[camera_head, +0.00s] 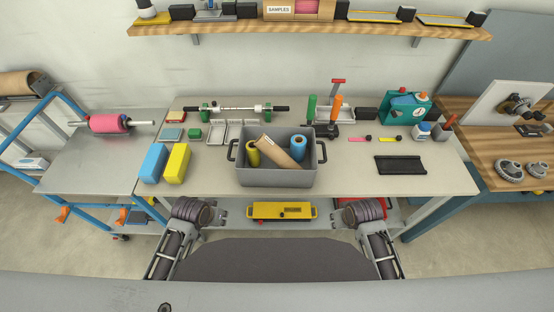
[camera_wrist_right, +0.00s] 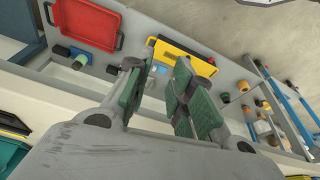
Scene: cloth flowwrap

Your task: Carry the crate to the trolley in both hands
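The grey crate (camera_head: 275,178) stands upright on the bench, with a handle at each end. It holds a yellow roll (camera_head: 253,155), a brown roll (camera_head: 278,152) and a blue roll (camera_head: 298,147).
A blue block (camera_head: 153,163) and a yellow block (camera_head: 176,164) stand left of the crate. A black tray (camera_head: 400,165) lies to its right. A pink roll on a rod (camera_head: 108,123) lies at the trolley's back. The trolley top's front is clear. A yellow case (camera_head: 282,211) sits on the lower shelf.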

